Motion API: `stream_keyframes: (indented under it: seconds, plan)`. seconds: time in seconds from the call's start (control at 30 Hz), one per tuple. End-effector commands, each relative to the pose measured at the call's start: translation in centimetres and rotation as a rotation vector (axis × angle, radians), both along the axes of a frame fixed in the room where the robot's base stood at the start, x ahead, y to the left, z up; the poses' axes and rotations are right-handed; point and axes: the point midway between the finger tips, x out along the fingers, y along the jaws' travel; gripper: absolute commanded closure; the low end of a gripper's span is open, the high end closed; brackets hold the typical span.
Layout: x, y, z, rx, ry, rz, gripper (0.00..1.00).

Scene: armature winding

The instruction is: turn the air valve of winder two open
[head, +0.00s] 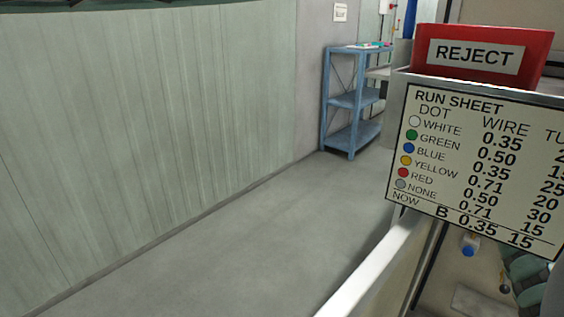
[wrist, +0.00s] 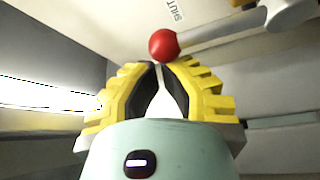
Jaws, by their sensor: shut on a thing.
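In the wrist view my gripper (wrist: 160,66) has its yellow ribbed fingers closed at the tips. It is shut on the red ball knob (wrist: 164,44) at the end of a pale grey lever (wrist: 220,31), and most of the knob shows beyond the tips. The lever runs from the knob up to the right, to a rounded grey part (wrist: 291,13). A label (wrist: 175,10) with upside-down lettering that looks like "SHUT" is on the pale surface above the knob.
A red REJECT bin (head: 538,48) stands behind the RUN SHEET board (head: 470,205) at the right in the head view. A blue shelf rack (head: 326,100) stands by the far wall. The grey floor (head: 250,240) along the pale green panelled wall (head: 140,110) is clear.

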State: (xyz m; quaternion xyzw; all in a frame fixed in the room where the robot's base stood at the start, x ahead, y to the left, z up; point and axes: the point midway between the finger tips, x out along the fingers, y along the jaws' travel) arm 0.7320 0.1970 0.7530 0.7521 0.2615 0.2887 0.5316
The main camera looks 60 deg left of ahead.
Motion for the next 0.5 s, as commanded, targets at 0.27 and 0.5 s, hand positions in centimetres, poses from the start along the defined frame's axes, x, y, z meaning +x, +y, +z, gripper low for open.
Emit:
stream_keyframes:
  seconds: [0.27, 0.5]
  plan:
    - [0.4, -1.1, 0.1, 0.096, 0.026, -0.006, 1.00]
    - [0.9, -3.0, 0.0, 0.278, 0.079, -0.009, 1.00]
